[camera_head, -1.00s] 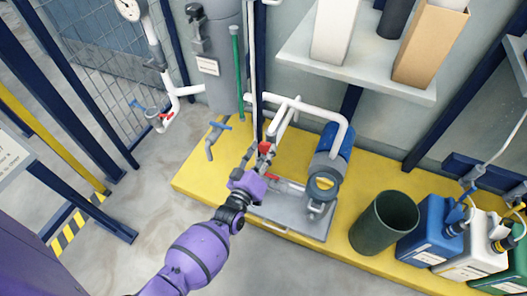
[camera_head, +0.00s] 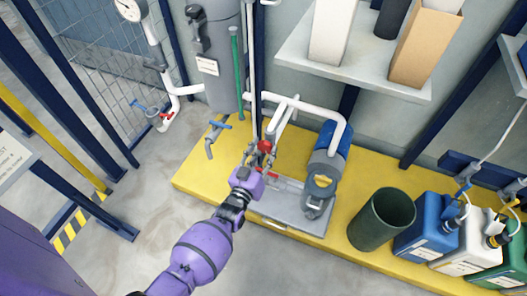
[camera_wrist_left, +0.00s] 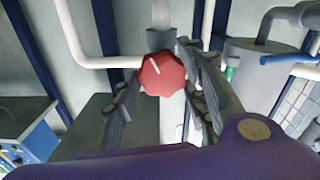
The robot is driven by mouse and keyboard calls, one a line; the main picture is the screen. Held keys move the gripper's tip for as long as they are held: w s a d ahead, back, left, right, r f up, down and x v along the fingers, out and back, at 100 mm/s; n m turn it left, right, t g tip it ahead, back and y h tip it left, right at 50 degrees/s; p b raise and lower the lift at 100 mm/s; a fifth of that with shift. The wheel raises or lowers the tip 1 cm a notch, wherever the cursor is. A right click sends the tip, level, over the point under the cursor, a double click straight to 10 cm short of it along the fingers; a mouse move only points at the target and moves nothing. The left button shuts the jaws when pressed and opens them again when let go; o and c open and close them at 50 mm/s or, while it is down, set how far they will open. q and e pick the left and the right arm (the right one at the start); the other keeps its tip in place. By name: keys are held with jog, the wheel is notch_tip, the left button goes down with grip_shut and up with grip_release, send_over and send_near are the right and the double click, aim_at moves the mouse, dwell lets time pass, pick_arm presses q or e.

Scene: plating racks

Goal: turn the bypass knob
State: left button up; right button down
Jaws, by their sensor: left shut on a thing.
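The red bypass knob (camera_wrist_left: 162,74) shows in the left wrist view, lobed and with a white pointer line tilted up and slightly left. It sits on a grey valve body under a white pipe. My left gripper (camera_wrist_left: 160,82) has a finger on each side of it and is shut on it. In the head view the left gripper (camera_head: 256,158) reaches the red knob (camera_head: 265,147) by the white pipes, and its fingers partly hide the valve. My right gripper is not in view.
A blue and grey pump (camera_head: 327,160) stands right of the knob on the yellow platform (camera_head: 195,177). A dark green bin (camera_head: 381,220) and blue and white canisters are further right. A blue-handled tap (camera_head: 217,127) is at the left, below a grey tank (camera_head: 217,60).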

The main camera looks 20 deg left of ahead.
pick_arm(q)
jog(key=shift+d+r, duration=0.1)
jog(key=o, duration=1.1)
jog(key=shift+s, duration=0.1)
jog(key=shift+s, duration=0.3)
jog(key=s, duration=1.1)
jog(key=shift+s+a, duration=0.1)
jog(key=shift+a, duration=0.1)
